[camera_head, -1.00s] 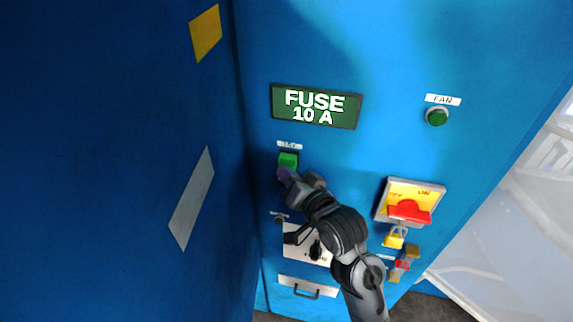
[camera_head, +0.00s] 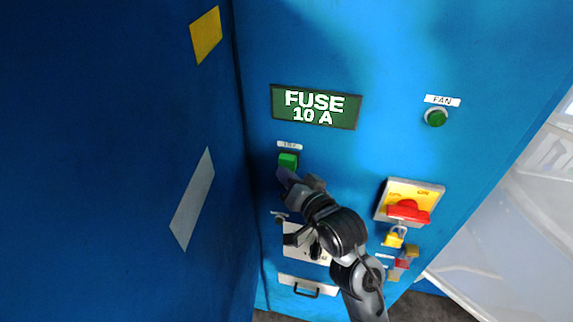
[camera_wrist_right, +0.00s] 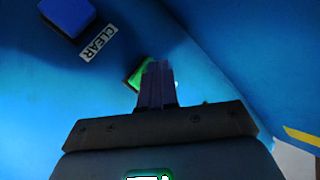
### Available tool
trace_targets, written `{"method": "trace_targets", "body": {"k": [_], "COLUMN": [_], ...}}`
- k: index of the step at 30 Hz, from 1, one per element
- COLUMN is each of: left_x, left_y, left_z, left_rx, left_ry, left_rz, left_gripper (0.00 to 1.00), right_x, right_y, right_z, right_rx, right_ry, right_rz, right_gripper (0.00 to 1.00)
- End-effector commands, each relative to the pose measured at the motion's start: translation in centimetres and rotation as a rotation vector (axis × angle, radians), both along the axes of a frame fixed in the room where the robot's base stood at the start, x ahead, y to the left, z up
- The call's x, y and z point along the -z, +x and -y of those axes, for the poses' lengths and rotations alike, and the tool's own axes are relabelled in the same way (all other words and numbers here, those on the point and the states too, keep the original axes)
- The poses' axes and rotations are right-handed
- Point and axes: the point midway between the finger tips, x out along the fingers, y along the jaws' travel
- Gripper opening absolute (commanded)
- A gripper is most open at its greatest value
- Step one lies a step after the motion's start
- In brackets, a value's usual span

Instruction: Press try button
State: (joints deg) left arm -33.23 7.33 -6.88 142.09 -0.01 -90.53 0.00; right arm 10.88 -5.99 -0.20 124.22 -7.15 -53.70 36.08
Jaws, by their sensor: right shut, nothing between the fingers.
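The try button (camera_head: 288,160) is a green square button on the blue panel, with a small white label above it that is too blurred to read surely. My right gripper (camera_head: 283,174) is shut and empty, its tips at the button's lower edge in the head view. In the right wrist view, the shut fingers (camera_wrist_right: 156,75) overlap the green button (camera_wrist_right: 137,75) and hide part of it. I cannot tell whether the tips touch it. My left gripper is not in view.
A "FUSE 10 A" sign (camera_head: 316,106) is above the button. A round green FAN button (camera_head: 436,117) and a red switch (camera_head: 408,211) with padlocks are to the right. A blue button (camera_wrist_right: 67,15) labelled CLEAR shows in the wrist view. A blue wall (camera_head: 120,160) stands left.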

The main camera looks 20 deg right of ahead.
Motion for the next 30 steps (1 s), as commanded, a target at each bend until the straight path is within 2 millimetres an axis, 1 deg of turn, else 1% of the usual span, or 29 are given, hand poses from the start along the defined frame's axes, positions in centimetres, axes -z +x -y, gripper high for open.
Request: {"method": "trace_targets", "body": {"k": [6,19,27,30], "left_x": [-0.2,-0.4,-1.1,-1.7], "left_y": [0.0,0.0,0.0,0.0], "left_z": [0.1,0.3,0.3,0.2], "left_rx": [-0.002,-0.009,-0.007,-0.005], "left_ry": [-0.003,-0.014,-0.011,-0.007], "left_rz": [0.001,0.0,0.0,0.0], "left_gripper": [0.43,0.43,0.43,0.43], "right_x": [0.0,0.0,-0.1,-0.2], "right_y": [-0.7,-1.0,-2.9,-3.6], "right_z": [-0.6,-0.8,-2.3,-2.9], "right_rx": [-0.001,-0.001,-0.003,-0.003], "right_ry": [0.0,0.0,0.0,0.001], "right_rz": [0.0,0.0,-0.003,-0.003], "right_gripper": [0.0,0.0,0.0,0.0]}}
